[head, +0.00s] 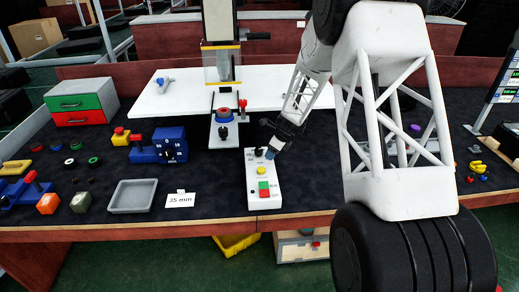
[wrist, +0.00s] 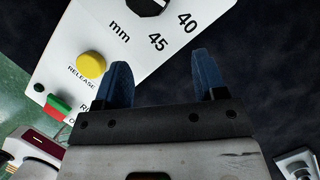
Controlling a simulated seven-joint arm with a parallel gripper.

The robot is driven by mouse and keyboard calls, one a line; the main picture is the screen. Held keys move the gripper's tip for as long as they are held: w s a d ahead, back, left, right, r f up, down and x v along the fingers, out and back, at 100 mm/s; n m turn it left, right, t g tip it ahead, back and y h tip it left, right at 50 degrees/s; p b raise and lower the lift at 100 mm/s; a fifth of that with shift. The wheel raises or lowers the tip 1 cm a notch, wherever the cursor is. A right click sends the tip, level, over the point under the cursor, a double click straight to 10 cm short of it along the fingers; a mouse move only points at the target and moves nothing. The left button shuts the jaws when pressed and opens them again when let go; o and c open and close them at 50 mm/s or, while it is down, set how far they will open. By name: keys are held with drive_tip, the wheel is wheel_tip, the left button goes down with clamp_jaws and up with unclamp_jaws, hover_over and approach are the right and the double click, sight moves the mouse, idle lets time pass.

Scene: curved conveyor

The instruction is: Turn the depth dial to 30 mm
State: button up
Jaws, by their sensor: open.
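The depth dial (wrist: 150,4) is a black knob at the top edge of the wrist view, on a white control panel (wrist: 75,30). The numbers 40 and 45 and the letters mm are printed beside it; most of the dial is cut off, so its setting cannot be read. In the head view the panel (head: 254,199) lies on the bench, with the dial (head: 258,152) at its far end. My gripper (wrist: 166,82) has its blue fingers apart and empty. In the head view my gripper (head: 274,150) is just right of the dial, above the panel's far right edge.
The panel also carries a yellow release button (head: 261,170) and green and red buttons (head: 263,189). A card (head: 180,200) reading 35 mm lies left of it. A grey tray (head: 132,196) is further left. A press with a column (head: 220,60) stands behind.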

sight(259, 149)
drive_tip(key=w+a, duration=0.2)
drive_tip(key=a, duration=0.1)
drive_tip(key=w+a, duration=0.1)
drive_tip(key=a, duration=0.1)
drive_tip(key=shift+w+a, duration=0.1)
drive_tip(key=shift+w, duration=0.05)
drive_tip(key=shift+w+a+f, duration=0.1)
drive_tip(key=shift+a+f, duration=0.1)
drive_tip(key=shift+f, duration=0.35)
drive_tip(key=c, duration=0.9)
